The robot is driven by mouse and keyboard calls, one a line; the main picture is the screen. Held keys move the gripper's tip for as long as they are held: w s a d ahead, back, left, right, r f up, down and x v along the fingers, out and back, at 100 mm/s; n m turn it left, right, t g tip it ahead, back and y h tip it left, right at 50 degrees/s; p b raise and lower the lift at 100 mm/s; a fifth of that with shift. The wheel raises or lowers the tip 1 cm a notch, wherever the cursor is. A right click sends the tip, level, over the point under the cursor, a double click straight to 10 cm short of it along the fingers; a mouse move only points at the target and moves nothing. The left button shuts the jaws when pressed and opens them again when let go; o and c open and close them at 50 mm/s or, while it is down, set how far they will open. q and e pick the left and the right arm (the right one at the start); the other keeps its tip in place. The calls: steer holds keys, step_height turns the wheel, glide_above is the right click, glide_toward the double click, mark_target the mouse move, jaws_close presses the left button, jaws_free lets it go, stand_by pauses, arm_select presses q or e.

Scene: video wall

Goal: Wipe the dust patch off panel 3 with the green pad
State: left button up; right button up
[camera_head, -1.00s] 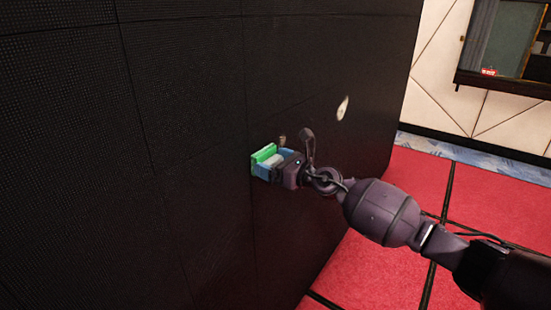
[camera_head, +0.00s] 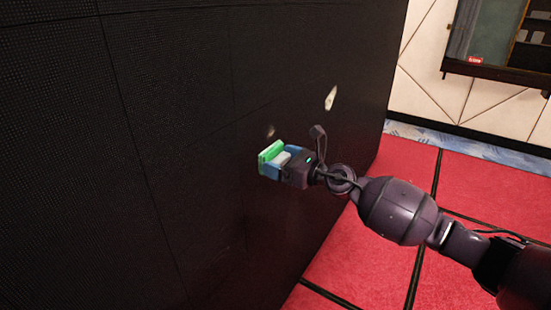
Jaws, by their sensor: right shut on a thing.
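My right gripper (camera_head: 285,163) is shut on the green pad (camera_head: 270,154), which has a blue and pale backing. The pad's green face is turned toward the dark video wall (camera_head: 190,110), very near it; I cannot tell if it touches. A small faint tan smudge (camera_head: 270,131) shows on the wall just above the pad. A brighter pale patch (camera_head: 331,98) shows on the wall further right and higher. No panel numbers can be read, so I cannot tell which panel is panel 3. My left gripper is not in view.
Thin seams divide the wall into panels. A red tiled floor (camera_head: 490,190) with dark joints lies to the right, under my arm. A pale back wall (camera_head: 430,70) carries a dark-framed cabinet or window (camera_head: 500,75). The floor there looks clear.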

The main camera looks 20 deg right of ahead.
steer(key=shift+s+d, duration=0.1)
steer(key=shift+d, duration=0.05)
steer(key=shift+v, duration=1.4)
